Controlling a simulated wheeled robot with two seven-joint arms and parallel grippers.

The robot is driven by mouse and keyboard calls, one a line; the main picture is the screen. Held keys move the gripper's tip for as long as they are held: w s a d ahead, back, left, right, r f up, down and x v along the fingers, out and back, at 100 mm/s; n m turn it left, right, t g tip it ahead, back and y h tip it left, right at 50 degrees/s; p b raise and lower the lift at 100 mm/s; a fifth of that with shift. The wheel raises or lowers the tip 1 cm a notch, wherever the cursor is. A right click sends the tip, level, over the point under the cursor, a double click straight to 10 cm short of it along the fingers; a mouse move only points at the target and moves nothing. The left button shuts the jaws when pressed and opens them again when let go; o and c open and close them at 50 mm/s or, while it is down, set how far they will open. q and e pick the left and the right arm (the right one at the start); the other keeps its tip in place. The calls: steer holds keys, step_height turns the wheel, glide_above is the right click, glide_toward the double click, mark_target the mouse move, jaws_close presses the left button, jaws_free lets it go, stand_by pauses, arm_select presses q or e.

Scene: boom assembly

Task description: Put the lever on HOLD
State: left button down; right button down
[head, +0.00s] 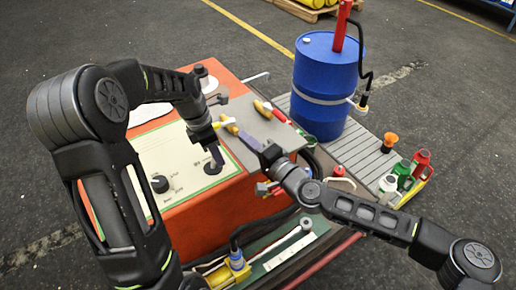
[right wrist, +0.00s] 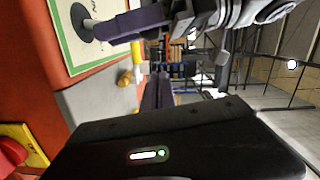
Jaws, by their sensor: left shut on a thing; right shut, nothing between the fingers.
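A cream control panel with a green border (head: 178,150) lies on top of the orange-red box. A dark lever on a round base (head: 213,167) stands near its right edge; its base also shows in the right wrist view (right wrist: 84,22). My left gripper (head: 217,153) is shut on this lever from above and hides part of it. I cannot read the HOLD mark. A second black knob (head: 160,183) sits nearer the panel's front. My right gripper (head: 247,136) is shut and empty, to the right of the left one over the grey tray edge; its purple fingers show in the right wrist view (right wrist: 158,92).
A grey tray (head: 243,107) holds yellow-handled tools (head: 262,109) close to both grippers. A blue drum (head: 325,85) with a red pump stands on a slatted deck (head: 362,153). An orange funnel (head: 390,140) and coloured containers (head: 420,162) stand at right.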

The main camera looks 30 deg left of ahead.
arm_select(q)
steer(key=shift+w+a+r, duration=0.1)
steer(key=shift+r, duration=0.05)
arm_select(e)
steer(key=shift+s+a+f, duration=0.1)
steer(key=shift+s+a, duration=0.3)
steer(key=shift+a, duration=0.25)
steer(key=shift+s+a+f, duration=0.1)
steer(key=shift+s+a, duration=0.35)
steer(key=shift+a, duration=0.25)
steer(key=shift+s+a+f, duration=0.1)
steer(key=shift+s+a, duration=0.3)
steer(key=shift+a, duration=0.25)
